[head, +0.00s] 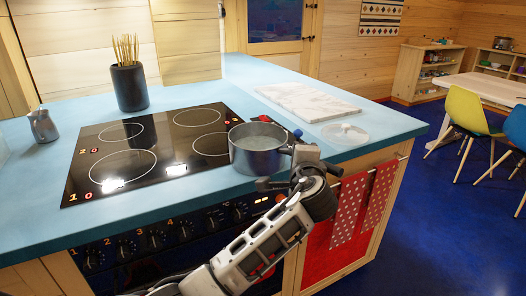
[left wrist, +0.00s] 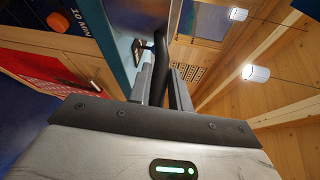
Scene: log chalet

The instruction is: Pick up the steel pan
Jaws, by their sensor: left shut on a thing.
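The steel pan (head: 257,160) is at the front right of the black cooktop (head: 135,180), upright, over its right edge. I cannot tell whether its base touches the surface. My left gripper (head: 298,158) is at the pan's right side, shut on its handle. In the left wrist view the dark handle (left wrist: 160,45) runs between the two fingers of the left gripper (left wrist: 162,75), and part of the grey pan (left wrist: 138,12) shows at the top. My right gripper is in neither view.
A glass lid (head: 344,134) and a marble board (head: 308,101) lie on the blue counter right of the cooktop. A black utensil holder (head: 129,88) and a small metal jug (head: 42,127) stand to the left. Red towels (head: 347,212) hang from a front rail.

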